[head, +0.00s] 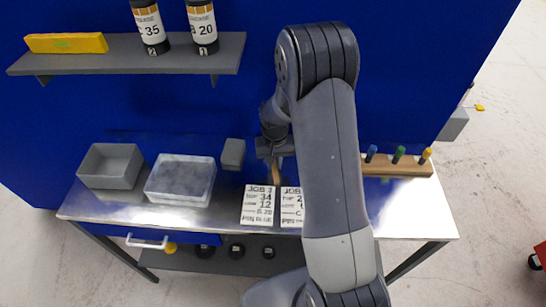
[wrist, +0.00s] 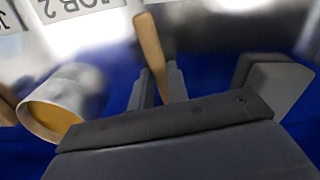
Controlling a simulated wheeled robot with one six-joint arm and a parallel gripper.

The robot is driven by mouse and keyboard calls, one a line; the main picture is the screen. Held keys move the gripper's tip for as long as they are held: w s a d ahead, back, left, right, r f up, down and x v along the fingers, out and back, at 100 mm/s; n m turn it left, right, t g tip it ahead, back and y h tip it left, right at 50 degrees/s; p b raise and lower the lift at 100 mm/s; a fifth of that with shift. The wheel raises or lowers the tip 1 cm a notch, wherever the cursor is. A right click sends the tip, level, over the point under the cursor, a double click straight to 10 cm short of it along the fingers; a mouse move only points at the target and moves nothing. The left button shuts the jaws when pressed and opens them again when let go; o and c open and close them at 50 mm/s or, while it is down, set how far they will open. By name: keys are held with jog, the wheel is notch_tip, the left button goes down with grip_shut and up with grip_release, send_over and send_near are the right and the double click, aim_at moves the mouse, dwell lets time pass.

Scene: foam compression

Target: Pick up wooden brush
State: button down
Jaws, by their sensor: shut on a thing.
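The wooden brush shows as a tan wooden handle (head: 276,174) below my gripper (head: 274,156) in the head view. In the wrist view the handle (wrist: 151,48) stands slightly tilted between the two fingers of my gripper (wrist: 158,88). The gripper is shut on it. The brush's other end is hidden, and I cannot tell whether it touches the bench.
Job cards (head: 258,205) lie on the metal bench in front. A grey block (head: 232,153), a clear tray (head: 181,180) and a grey bin (head: 111,167) stand left. A peg rack (head: 395,166) is right. A shelf (head: 125,58) with bottles is above.

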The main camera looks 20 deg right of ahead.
aim_at(274, 168)
jog(key=shift+r, duration=0.1)
dwell(0.3)
jog(key=shift+s+r+b, duration=0.1)
jog(key=shift+r+b, duration=0.05)
jog(key=shift+b, duration=0.3)
jog(key=r, duration=0.2)
jog(key=r+b, duration=0.1)
jog(key=r, duration=0.3)
jog(key=shift+s+a+r+b, duration=0.15)
jog(key=shift+s+r+b, duration=0.15)
jog(key=shift+b, duration=0.05)
jog(key=s+a+b, duration=0.2)
jog(key=s+a, duration=0.1)
jog(key=s, duration=0.6)
jog(key=s+a+b, duration=0.1)
jog(key=s+a, duration=0.2)
jog(key=s, duration=0.6)
jog(key=shift+s+b, duration=0.15)
jog(key=shift+b, duration=0.25)
jog(key=shift+d+f, duration=0.1)
